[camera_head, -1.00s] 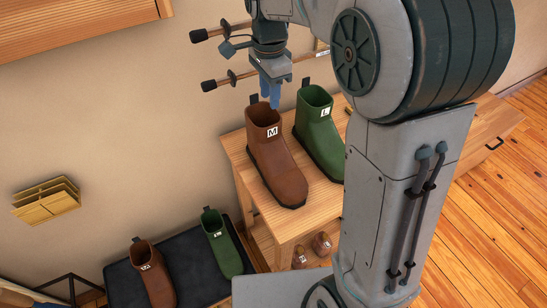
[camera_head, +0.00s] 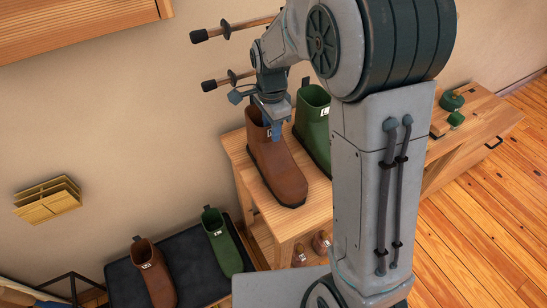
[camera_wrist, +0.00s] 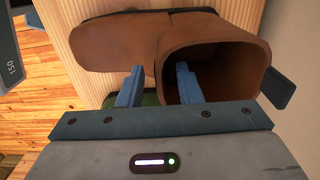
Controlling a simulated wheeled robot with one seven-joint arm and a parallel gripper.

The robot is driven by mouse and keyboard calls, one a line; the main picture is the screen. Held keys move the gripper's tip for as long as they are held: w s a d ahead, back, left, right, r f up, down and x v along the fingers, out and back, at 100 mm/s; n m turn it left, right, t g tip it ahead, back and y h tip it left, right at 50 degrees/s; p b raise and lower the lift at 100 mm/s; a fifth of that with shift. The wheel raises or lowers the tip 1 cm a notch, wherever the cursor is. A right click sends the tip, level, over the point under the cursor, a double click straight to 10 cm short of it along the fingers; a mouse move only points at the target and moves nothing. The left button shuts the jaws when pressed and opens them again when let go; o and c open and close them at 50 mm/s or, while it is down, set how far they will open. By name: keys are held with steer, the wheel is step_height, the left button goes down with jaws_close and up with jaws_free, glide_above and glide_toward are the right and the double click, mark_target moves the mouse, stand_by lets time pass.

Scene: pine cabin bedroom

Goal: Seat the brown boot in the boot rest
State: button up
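A brown boot (camera_head: 278,172) stands upright on a wooden bench (camera_head: 237,150), beside a green boot (camera_head: 314,130) marked L. My gripper (camera_head: 275,132) is at the top of this brown boot and partly covers its white label. In the wrist view, my gripper (camera_wrist: 159,68) is open across the near shaft wall of the brown boot (camera_wrist: 110,45). One finger is in the boot's opening and the other is outside; I see gaps beside the wall. Another brown boot (camera_head: 157,279) stands on a dark mat (camera_head: 184,245) at lower left. I cannot tell which thing is the boot rest.
Another green boot (camera_head: 222,244) stands on the dark mat. Wooden pegs (camera_head: 232,80) stick out from the wall near my arm. A slatted wooden holder (camera_head: 48,200) is on the wall. Green items (camera_head: 452,102) lie on the right-hand wooden surface. Floor at right is clear.

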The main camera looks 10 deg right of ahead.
steer(key=shift+c, duration=0.3)
jaws_close()
steer(key=shift+r, duration=0.1)
stand_by(1.0)
